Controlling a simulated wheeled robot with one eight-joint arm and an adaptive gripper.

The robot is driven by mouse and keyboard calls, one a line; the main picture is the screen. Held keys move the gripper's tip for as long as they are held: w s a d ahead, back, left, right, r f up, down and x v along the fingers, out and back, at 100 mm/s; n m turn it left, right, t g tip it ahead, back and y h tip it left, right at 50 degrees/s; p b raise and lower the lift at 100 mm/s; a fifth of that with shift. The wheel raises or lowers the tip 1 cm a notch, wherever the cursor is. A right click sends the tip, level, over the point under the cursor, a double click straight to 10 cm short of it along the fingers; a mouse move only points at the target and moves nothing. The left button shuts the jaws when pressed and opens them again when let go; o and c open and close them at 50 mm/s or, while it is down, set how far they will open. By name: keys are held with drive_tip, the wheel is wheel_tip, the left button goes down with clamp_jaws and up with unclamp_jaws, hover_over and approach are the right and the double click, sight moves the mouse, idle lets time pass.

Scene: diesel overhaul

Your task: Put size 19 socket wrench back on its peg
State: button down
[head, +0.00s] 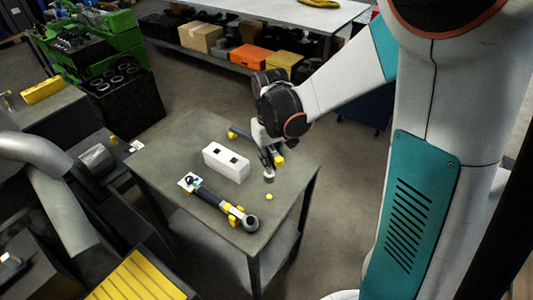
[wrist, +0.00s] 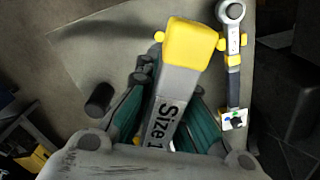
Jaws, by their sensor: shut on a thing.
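My gripper (head: 267,146) is shut on a socket wrench above the far right part of the small grey table (head: 165,170). In the wrist view, the held wrench (wrist: 180,75) has a grey body, a yellow end and a label reading "Size 1"; the rest of the label is hidden. My teal fingers lie along both sides of it. A second wrench (head: 225,207) lies on the table with yellow parts, a dark handle and a round head; it also shows in the wrist view (wrist: 233,60). I cannot make out a peg for certain.
A small yellow piece (head: 269,197) is near the right edge. A dark cylinder (wrist: 98,100) shows left of my fingers. Machinery with a grey pipe (head: 60,200) stands left of the table.

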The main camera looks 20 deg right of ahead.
sight(270, 174)
drive_tip(key=shift+f+b, duration=2.8)
drive_tip(key=shift+f, duration=1)
drive_tip(key=shift+s, duration=0.1)
drive_tip(key=shift+f+b, duration=1.05)
drive_tip(key=shift+f, duration=0.15)
drive_tip(key=c, duration=1.1)
unclamp_jaws()
drive_tip(key=shift+o, duration=0.2)
drive_tip(key=shift+r, duration=0.1)
drive_tip(key=shift+r+p, duration=3.2)
drive_tip(key=shift+r, duration=1.3)
